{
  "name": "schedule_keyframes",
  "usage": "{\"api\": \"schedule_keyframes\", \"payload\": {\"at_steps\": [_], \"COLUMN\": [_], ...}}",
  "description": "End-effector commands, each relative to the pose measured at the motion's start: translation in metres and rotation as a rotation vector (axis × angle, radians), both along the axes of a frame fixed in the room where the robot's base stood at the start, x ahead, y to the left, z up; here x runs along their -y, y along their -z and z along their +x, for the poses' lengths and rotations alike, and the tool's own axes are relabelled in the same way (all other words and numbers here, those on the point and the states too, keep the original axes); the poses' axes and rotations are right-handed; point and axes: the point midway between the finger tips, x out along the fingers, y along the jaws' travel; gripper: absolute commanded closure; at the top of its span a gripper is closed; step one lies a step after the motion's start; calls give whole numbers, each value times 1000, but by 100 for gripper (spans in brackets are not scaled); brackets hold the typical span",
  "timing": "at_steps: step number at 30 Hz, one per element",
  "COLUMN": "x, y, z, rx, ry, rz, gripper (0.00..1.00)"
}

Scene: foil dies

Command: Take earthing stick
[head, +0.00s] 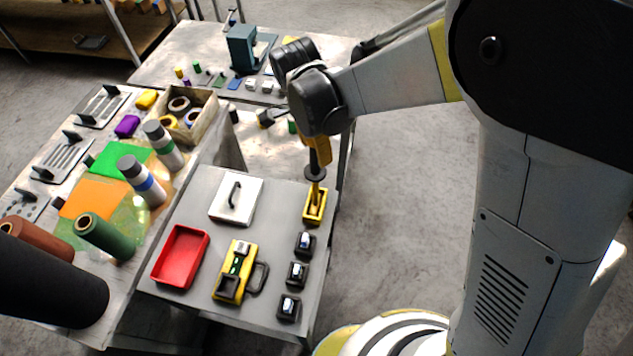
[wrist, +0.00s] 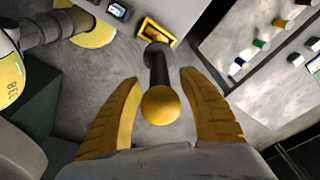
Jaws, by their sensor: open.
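The earthing stick (wrist: 158,68) stands upright in a yellow holder (head: 315,205) at the back right of the grey table. It has a dark shaft and a yellow ball on its top end, which shows in the wrist view. In the head view its lower part and dark disc (head: 315,173) show below my gripper (head: 318,150). In the wrist view my gripper (wrist: 162,108) has its two yellow fingers spread wide, one on each side of the ball. A gap shows between each finger and the stick. The holder also shows in the wrist view (wrist: 172,40).
The grey table also holds a red tray (head: 180,257), a white plate with a handle (head: 236,199), a yellow device (head: 235,271) and small dark blocks (head: 297,273) in front of the holder. A cluttered bench with rolls (head: 103,236) is at left. Open floor lies right.

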Motion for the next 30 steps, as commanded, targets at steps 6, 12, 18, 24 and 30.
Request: {"api": "schedule_keyframes", "payload": {"at_steps": [6,12,18,24,30], "x": [2,4,4,4,4], "y": [35,45,44,44,44], "z": [2,3,3,3,2], "rx": [0,0,0,1,0], "ry": [0,0,0,0,0], "rz": [0,0,0,1,0], "gripper": [51,51,68,100,100]}}
